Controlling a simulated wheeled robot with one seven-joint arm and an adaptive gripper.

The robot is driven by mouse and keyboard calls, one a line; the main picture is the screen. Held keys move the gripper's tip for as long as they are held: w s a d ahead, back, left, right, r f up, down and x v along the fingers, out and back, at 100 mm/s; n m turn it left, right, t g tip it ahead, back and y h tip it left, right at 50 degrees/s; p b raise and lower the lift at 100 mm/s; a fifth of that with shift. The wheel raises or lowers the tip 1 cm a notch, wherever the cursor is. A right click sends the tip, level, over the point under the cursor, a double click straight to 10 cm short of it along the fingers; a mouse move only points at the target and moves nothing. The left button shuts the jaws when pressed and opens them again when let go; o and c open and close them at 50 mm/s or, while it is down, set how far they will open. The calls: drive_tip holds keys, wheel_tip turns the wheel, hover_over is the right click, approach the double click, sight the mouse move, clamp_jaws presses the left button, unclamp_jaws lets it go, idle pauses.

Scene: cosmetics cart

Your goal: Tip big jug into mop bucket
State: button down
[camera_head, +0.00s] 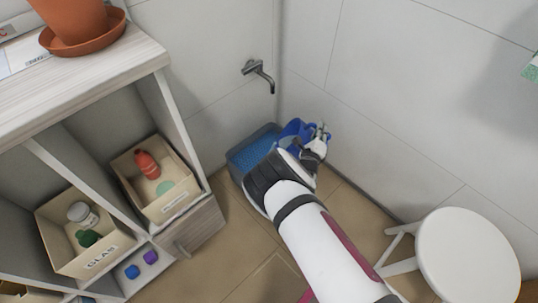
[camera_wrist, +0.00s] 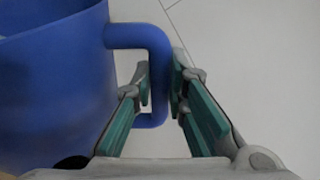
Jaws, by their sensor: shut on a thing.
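The big jug (camera_head: 295,128) is blue and is in the corner by the wall, beside and partly over the right side of the mop bucket in the head view. In the wrist view the jug (camera_wrist: 55,85) fills the left side, and its looped handle (camera_wrist: 157,50) passes between my fingers. My gripper (camera_head: 320,138) is shut on this handle; its fingers also show in the wrist view (camera_wrist: 162,85). The mop bucket (camera_head: 238,149) is a grey-blue tub on the floor with a bright blue inside. My forearm hides its front right part. The jug's contents are hidden.
A wall tap (camera_head: 258,73) sticks out above the bucket. A shelf unit (camera_head: 185,105) with labelled bins stands at left, with a plant pot (camera_head: 75,25) on top. A round white stool (camera_head: 465,255) stands at right. Walls close in behind; some tan floor is clear in front.

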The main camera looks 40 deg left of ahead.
sight(306, 129)
drive_tip(key=shift+s+a+r+n+b, duration=0.4)
drive_tip(key=shift+s+a+n+b, duration=0.15)
drive_tip(key=shift+a, duration=0.2)
idle(1.7)
drive_tip(key=shift+s+a+f+n+t+b, duration=0.25)
drive_tip(key=shift+a+n+b, duration=0.25)
drive_tip(key=shift+b, duration=0.25)
drive_tip(key=shift+s+a+f+n+t+b, duration=0.15)
drive_tip(key=shift+s+a+f+n+b, duration=0.15)
drive_tip(key=shift+a+n+b, duration=0.3)
idle(0.9)
drive_tip(key=shift+a+b, duration=0.15)
drive_tip(key=shift+b, duration=0.15)
